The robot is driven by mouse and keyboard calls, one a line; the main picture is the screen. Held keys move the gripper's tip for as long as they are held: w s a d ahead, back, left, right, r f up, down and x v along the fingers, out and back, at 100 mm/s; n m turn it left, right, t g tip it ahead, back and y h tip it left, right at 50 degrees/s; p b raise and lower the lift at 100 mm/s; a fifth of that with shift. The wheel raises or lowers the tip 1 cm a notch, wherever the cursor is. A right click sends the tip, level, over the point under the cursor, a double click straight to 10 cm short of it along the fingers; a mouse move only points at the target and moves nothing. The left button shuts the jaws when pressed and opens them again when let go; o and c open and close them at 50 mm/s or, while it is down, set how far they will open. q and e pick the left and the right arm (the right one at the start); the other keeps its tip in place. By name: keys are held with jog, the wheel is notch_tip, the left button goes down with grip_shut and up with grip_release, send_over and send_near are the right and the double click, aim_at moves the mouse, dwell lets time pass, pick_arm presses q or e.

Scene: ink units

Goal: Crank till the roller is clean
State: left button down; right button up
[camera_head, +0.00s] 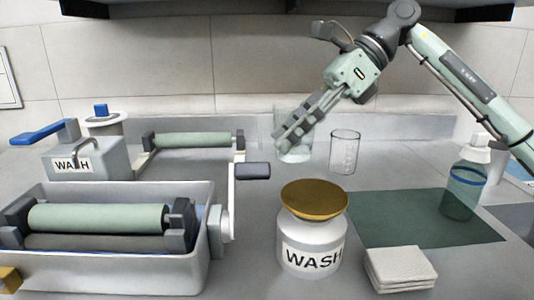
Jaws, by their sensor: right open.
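A pale green roller (98,217) lies in the grey trough (110,276) at the front left, between dark end blocks. A darker roller (95,242) sits just below it. The crank (231,200) is on the trough's right side, a white arm pointing up with a dark handle (253,170) at its top. No clear ink shows on the green roller at this size. My right gripper (290,140) is open in the upper middle, pointing down and left, right of and above the crank handle. It overlaps a clear glass (295,155) in the picture; contact cannot be told. My left gripper is out of view.
A white WASH jar (310,246) with a brass lid stands right of the crank. A beaker (344,152), a bottle (462,190) on a green mat (400,230), and stacked white pads (400,268) lie right. A grey WASH can (88,160) and second roller (192,139) stand behind the trough.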

jog(key=v, duration=0.5)
dwell(1.2)
